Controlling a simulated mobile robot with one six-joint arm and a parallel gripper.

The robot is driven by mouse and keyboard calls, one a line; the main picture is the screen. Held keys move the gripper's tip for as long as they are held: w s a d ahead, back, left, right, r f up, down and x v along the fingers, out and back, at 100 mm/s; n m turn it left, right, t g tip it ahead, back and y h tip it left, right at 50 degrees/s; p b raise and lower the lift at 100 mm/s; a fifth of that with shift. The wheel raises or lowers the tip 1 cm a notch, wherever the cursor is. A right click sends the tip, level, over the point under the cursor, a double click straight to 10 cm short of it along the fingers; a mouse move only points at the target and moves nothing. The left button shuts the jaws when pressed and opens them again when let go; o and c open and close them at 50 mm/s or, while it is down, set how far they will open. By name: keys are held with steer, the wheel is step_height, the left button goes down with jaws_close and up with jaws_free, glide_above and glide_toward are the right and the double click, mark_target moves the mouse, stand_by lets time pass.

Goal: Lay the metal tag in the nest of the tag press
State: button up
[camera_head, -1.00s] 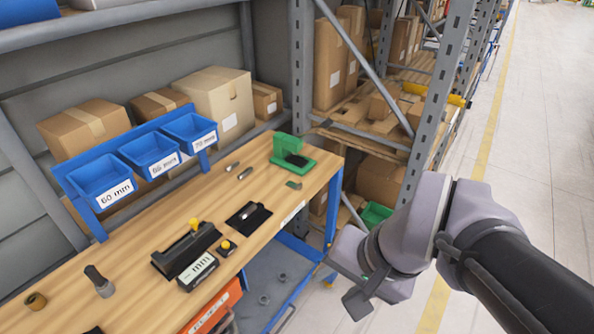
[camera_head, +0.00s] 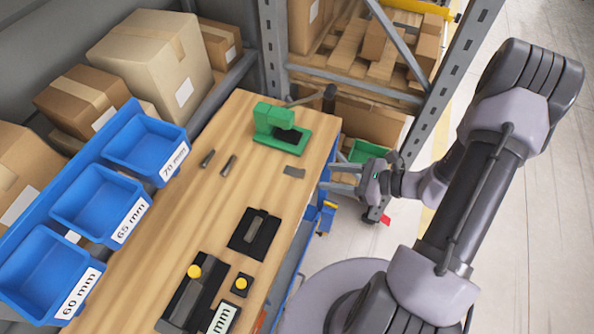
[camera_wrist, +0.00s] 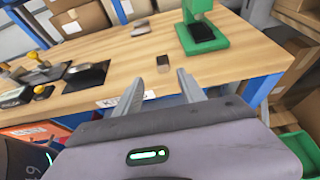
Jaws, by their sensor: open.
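The metal tag (camera_head: 294,171) is a small flat grey plate lying on the bench near its right edge, just in front of the green tag press (camera_head: 267,121). The press stands upright with a dark nest (camera_head: 288,135) on its green base; no tag shows in the nest. In the wrist view the tag (camera_wrist: 163,62) lies beyond my fingertips, with the press (camera_wrist: 198,12) behind it to the right. My gripper (camera_wrist: 160,76) is open and empty, apart from the tag. In the head view my gripper (camera_head: 338,177) is just off the bench's right edge.
Two metal pins (camera_head: 228,165) lie left of the tag. A black tray (camera_head: 253,233) with a grey piece and a black fixture (camera_head: 190,300) with a yellow knob stand nearer. Blue bins (camera_head: 97,207) line the back. A rack upright (camera_head: 273,50) rises behind the press.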

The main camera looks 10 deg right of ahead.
mark_target(305, 172)
steer(key=b+x, duration=0.2)
steer(key=x, duration=0.6)
steer(key=shift+w+d+f, duration=0.15)
steer(key=shift+d, duration=0.05)
jaws_close()
